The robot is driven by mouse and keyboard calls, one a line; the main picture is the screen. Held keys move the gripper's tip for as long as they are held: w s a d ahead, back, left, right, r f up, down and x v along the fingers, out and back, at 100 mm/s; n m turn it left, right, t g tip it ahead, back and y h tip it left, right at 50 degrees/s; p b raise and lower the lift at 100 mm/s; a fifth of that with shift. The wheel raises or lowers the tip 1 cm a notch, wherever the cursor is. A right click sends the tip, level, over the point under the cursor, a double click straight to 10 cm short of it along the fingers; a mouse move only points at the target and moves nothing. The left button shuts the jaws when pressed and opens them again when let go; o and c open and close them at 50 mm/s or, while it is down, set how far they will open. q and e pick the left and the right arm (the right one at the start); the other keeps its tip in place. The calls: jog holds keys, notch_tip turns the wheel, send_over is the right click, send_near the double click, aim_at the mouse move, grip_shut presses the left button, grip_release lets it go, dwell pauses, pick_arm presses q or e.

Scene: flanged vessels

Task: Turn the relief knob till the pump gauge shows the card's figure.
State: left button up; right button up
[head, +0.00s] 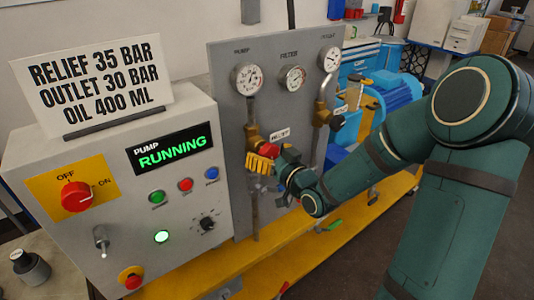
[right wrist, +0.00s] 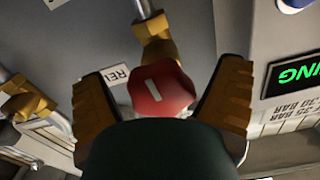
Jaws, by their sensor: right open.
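The card (head: 90,75) stands on the control box and reads "RELIEF 35 BAR, OUTLET 30 BAR, OIL 400 ML". The pump gauge (head: 247,79) is at the upper left of the grey panel; its needle is too small to read. The red relief knob (right wrist: 160,90), with a white mark, sits on a brass fitting in the right wrist view. My right gripper (right wrist: 163,100) is open, with one yellow finger on each side of the knob; I cannot tell whether they touch it. In the head view the gripper (head: 265,162) covers the knob's place. My left gripper is not in view.
The control box (head: 30,150) at left has a red switch (head: 76,196), several buttons and a lit "PUMP RUNNING" display (head: 170,148). Two more gauges, the middle one (head: 292,77) and the right one (head: 330,58), share the panel. A blue motor (head: 395,95) stands behind my right arm.

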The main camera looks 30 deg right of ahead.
aim_at(267, 143)
notch_tip(267, 143, up, 10)
dwell(0.5)
dwell(0.5)
